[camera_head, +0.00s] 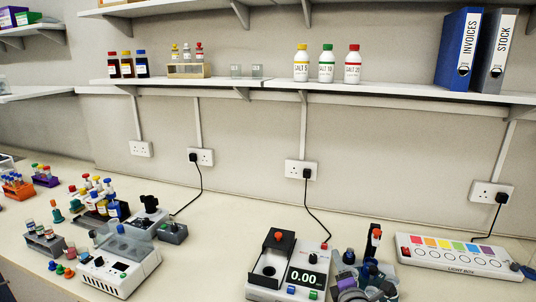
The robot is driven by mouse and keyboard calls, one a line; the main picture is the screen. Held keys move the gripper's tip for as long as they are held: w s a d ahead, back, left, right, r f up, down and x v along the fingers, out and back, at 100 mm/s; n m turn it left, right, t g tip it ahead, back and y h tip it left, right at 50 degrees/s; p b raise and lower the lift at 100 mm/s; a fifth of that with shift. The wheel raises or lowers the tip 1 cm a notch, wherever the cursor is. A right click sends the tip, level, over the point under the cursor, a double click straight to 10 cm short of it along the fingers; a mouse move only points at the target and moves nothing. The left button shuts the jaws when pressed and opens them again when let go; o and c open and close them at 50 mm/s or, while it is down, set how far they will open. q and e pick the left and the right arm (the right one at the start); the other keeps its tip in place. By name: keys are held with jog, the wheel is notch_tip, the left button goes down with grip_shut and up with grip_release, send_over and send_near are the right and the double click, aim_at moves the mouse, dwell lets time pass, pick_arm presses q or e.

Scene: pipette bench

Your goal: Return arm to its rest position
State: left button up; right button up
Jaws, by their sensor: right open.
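My right gripper (364,276) is at the bottom edge, right of centre, seen as grey and dark blue parts, partly cut off by the frame. It is open, and I see nothing held in it. It is just right of the balance (272,291), which reads 0.00. A black upright piece with an orange and white part (375,238) stands right behind it. Whether they touch cannot be told. My left gripper is not in view.
A light box (460,259) with coloured squares lies at right. A white device with a clear lid (120,272), racks and bottles (98,205) crowd the left. The bench between this device and the balance is clear. A wall shelf (400,93) runs above.

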jog(key=s+d+f+m+g, duration=0.1)
jog(key=s+f+m+g, duration=0.1)
jog(key=s+m, duration=0.2)
jog(key=s+f+m+g+h, duration=0.1)
jog(key=s+f+m, duration=0.1)
jog(key=s+m, duration=0.2)
jog(key=s+d+f+m+g, duration=0.1)
jog(key=s+f+m+g, duration=0.1)
jog(key=s+m, duration=0.3)
jog(key=shift+s+d+f+g+h, duration=0.15)
jog(key=shift+s+d+h, duration=0.05)
jog(key=shift+s, duration=0.35)
jog(key=shift+s+d+f+g+h, duration=0.1)
jog(key=shift+s+d+g+h, duration=0.1)
jog(key=shift+s, duration=0.35)
jog(key=s+a+f+m+g+y, duration=0.1)
jog(key=s+a+f+m+g, duration=0.1)
jog(key=s+f+m, duration=0.2)
jog(key=s+a+f+m+g+y, duration=0.1)
jog(key=s+f+m, duration=0.3)
jog(key=s, duration=0.7)
jog(key=shift+s+a+m+g+y, duration=0.3)
jog(key=shift+a+m+g, duration=0.1)
jog(key=shift+a+g, duration=0.4)
